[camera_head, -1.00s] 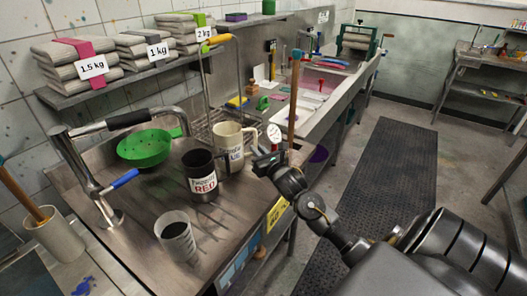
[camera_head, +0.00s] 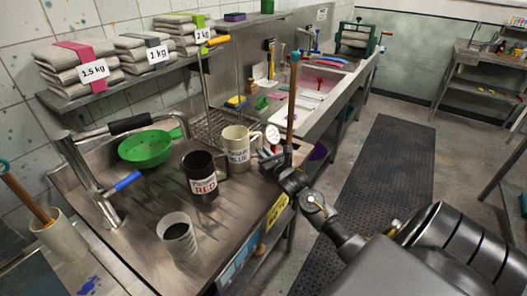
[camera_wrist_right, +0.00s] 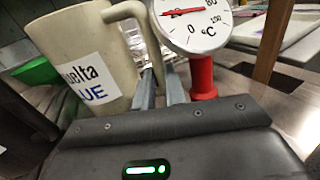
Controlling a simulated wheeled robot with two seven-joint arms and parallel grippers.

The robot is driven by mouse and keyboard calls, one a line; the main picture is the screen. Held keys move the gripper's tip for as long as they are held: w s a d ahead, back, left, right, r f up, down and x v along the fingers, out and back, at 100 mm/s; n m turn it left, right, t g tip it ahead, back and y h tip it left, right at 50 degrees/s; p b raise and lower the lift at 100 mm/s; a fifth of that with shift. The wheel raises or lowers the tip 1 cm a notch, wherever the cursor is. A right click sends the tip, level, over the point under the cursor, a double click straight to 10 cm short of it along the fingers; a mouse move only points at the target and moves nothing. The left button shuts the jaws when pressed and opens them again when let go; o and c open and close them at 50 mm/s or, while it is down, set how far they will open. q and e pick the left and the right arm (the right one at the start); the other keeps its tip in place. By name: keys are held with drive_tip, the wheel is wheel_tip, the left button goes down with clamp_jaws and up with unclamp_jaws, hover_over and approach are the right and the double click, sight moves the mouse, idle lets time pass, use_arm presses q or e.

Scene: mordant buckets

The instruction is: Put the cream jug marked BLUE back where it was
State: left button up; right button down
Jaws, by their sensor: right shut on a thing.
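The cream jug marked BLUE (camera_head: 237,146) is upright over the far right part of the steel bench, right of the dark jug marked RED (camera_head: 201,177). In the right wrist view the cream jug (camera_wrist_right: 97,62) fills the left side, its handle reaching the fingers. My right gripper (camera_head: 267,158) is shut on that handle; its fingers also show in the right wrist view (camera_wrist_right: 160,90). I cannot tell whether the jug's base touches the bench. My left gripper is not in view.
A dial thermometer (camera_head: 272,134) with a red stem is close beside my right fingers. A wooden stick (camera_head: 291,112) stands behind it. A wire rack (camera_head: 212,128) is behind the jugs. A grey cup (camera_head: 178,238) stands in front; a green colander (camera_head: 146,147) is left.

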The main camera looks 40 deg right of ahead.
drive_tip(key=c, duration=1.9)
unclamp_jaws()
drive_tip(key=shift+f, duration=0.15)
drive_tip(key=o, duration=0.4)
drive_tip(key=shift+o, duration=0.2)
drive_tip(key=shift+s+r, duration=0.1)
drive_tip(key=shift+r, duration=0.1)
drive_tip(key=s+b, duration=0.1)
drive_tip(key=s, duration=0.2)
drive_tip(key=s+a, duration=0.1)
drive_tip(key=s, duration=0.3)
drive_tip(key=s+a+b, duration=0.1)
drive_tip(key=s, duration=0.3)
drive_tip(key=shift+f+b, duration=0.1)
drive_tip(key=shift+b, duration=0.2)
drive_tip(key=shift+s, duration=0.4)
